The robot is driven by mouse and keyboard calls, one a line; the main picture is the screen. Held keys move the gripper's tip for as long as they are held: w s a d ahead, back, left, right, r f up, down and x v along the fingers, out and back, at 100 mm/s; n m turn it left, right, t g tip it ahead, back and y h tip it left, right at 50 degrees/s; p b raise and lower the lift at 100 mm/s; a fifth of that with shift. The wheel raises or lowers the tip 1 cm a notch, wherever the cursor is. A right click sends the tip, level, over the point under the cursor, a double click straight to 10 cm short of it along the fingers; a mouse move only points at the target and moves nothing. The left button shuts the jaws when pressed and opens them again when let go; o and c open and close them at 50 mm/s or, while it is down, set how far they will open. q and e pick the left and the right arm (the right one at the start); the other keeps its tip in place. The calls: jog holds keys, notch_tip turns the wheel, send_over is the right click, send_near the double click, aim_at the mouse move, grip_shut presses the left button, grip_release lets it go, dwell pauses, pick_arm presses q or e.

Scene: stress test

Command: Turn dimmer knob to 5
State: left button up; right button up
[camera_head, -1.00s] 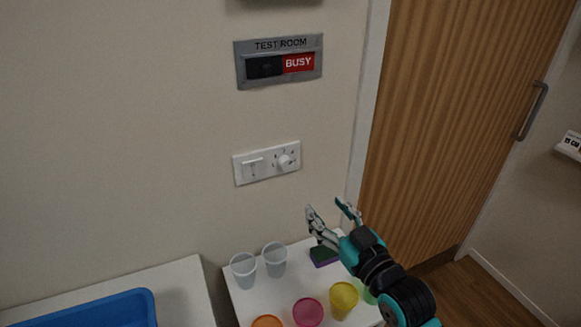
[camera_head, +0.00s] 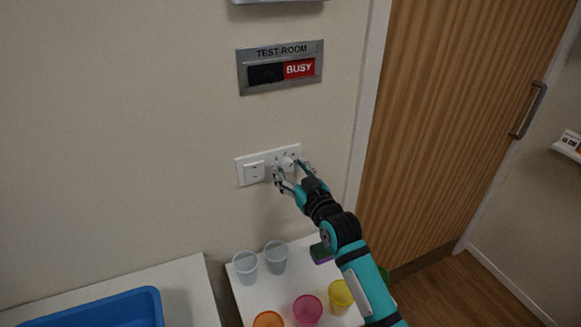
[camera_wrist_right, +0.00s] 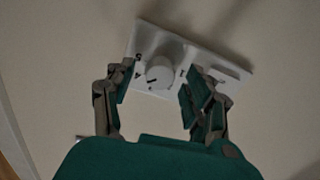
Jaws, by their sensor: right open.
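The dimmer knob (camera_head: 287,163) is a white round dial on the right half of a white wall plate (camera_head: 242,174), beside a square switch (camera_head: 255,172). In the right wrist view the knob (camera_wrist_right: 159,71) shows a dark pointer mark and sits between my open fingers. My right gripper (camera_head: 292,172) is open at the plate, with one finger on each side of the knob. In the wrist view, a gap shows between the fingers (camera_wrist_right: 156,98) and the knob. My left gripper is not in view.
A "TEST ROOM BUSY" sign (camera_head: 280,67) is on the wall above. Below, a white table (camera_head: 262,292) holds clear cups (camera_head: 276,257) and coloured cups (camera_head: 307,309). A blue tray (camera_head: 110,308) is at lower left. A wooden door (camera_head: 450,110) is at right.

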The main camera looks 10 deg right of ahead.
jog(key=shift+w, duration=0.15)
grip_shut()
dwell(0.4)
jog(key=shift+m, duration=0.3)
jog(key=m+p, duration=0.2)
jog(key=m, duration=0.2)
jog(key=m+p, duration=0.1)
jog(key=m, duration=0.4)
jog(key=shift+t, duration=0.3)
jog(key=shift+m, duration=0.4)
